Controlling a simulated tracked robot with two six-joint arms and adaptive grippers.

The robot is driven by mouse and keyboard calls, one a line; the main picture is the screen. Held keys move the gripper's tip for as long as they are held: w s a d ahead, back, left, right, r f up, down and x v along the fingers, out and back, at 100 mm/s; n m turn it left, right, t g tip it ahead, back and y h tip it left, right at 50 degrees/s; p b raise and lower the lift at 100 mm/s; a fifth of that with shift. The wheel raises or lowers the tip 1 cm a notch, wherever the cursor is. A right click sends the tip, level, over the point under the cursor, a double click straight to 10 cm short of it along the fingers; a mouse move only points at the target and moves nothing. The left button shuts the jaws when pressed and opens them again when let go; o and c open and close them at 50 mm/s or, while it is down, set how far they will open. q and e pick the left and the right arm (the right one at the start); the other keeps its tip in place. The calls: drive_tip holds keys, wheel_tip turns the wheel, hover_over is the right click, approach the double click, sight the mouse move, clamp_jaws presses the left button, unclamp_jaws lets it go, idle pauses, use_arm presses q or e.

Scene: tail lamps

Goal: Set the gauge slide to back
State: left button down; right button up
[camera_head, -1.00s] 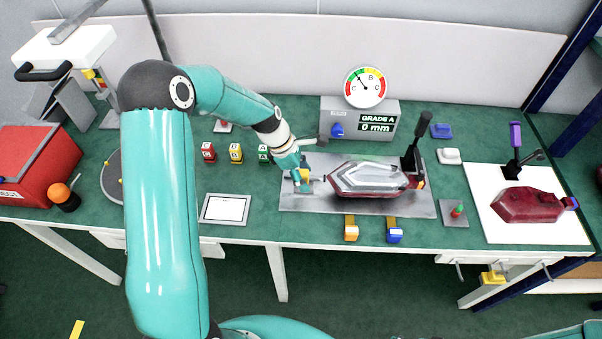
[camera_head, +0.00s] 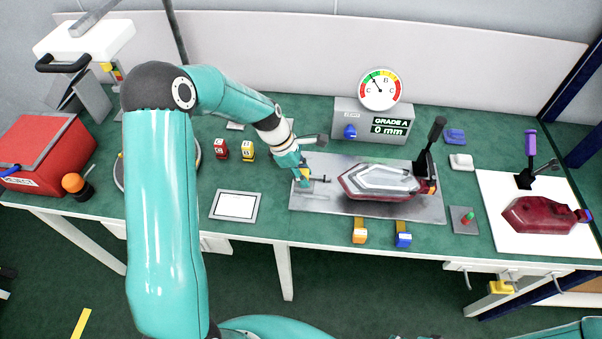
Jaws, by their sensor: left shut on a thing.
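My left gripper (camera_head: 303,178) is shut at the left end of the grey metal plate (camera_head: 325,206). It is closed on the small gauge slide, mostly hidden by the fingers. The slide's thin probe (camera_head: 325,179) sticks out to the right, with a small gap to the red and clear tail lamp (camera_head: 383,181). The lamp lies on the plate. Behind it the grey gauge box (camera_head: 347,106) reads GRADE A and 0 mm. The round dial (camera_head: 380,89) on top has its needle pointing up and left. My right gripper is not in view.
A black upright lever (camera_head: 431,145) stands at the plate's right end. Orange (camera_head: 360,231) and blue (camera_head: 403,240) tabs are at its front. A white tablet (camera_head: 236,206) lies to the left. Another red lamp (camera_head: 541,214) lies on a white sheet at right.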

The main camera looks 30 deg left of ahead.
use_arm(q)
drive_tip(key=shift+s+a+f, duration=0.1)
drive_tip(key=shift+s, duration=0.05)
drive_tip(key=c, duration=0.8)
unclamp_jaws()
drive_tip(key=shift+a, duration=0.15)
drive_tip(key=shift+c, duration=0.2)
drive_tip(key=v, duration=1.2)
